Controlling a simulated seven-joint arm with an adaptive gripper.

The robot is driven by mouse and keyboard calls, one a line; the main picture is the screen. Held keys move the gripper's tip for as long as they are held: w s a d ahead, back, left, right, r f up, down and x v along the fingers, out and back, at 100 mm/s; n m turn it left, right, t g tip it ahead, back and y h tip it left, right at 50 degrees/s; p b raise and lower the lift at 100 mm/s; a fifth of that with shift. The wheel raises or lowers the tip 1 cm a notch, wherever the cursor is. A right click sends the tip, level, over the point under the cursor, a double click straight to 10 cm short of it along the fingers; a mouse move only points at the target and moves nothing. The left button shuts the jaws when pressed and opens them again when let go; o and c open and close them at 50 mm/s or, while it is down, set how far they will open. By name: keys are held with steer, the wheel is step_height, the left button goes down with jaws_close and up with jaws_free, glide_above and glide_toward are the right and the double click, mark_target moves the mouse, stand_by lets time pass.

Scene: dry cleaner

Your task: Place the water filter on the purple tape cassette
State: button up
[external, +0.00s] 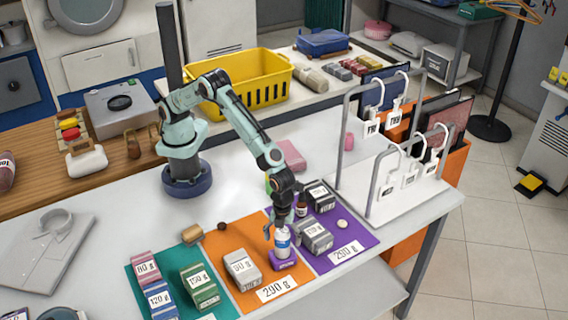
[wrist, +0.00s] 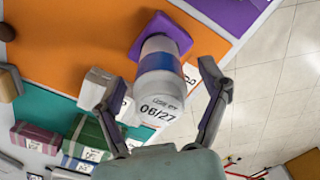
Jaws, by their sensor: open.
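The water filter (external: 282,243), a white cylinder with a blue band, stands upright on the purple tape cassette (external: 284,264), on the orange mat. In the wrist view the filter (wrist: 158,92) has a "06/27" label, and its far end meets the purple cassette (wrist: 160,32). My gripper (external: 282,222) is right above the filter, pointing down. In the wrist view my gripper's fingers (wrist: 163,85) are spread, one on each side of the filter, with gaps showing. The contact face between filter and cassette is hidden.
Labelled grey blocks (external: 242,268) stand on the orange mat (external: 222,240) and purple mat (external: 352,238). A small brown bottle (external: 302,206) is close to my gripper. Green and pink blocks (external: 200,287) are on the teal mat at left. A metal rack (external: 375,170) stands at right.

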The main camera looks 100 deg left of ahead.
step_height(320, 180, up, 9)
steer(key=shift+r, duration=0.1)
steer(key=shift+a+r, duration=0.3)
steer(key=shift+r, duration=0.05)
steer(key=s+a+r+n, duration=0.4)
steer(key=a+n, duration=0.1)
steer(key=a, duration=0.3)
steer(key=s+a+r+n, duration=0.4)
steer(key=s+a+r, duration=0.1)
steer(key=a, duration=0.3)
steer(key=s+a+f+n, duration=0.1)
steer(key=s+a+n, duration=0.4)
steer(key=s, duration=0.3)
steer(key=s+a+n, duration=0.4)
steer(key=s+n, duration=0.1)
steer(key=s, duration=0.4)
steer(key=shift+s+a+f+y, duration=0.15)
steer(key=shift+a+f+y, duration=0.25)
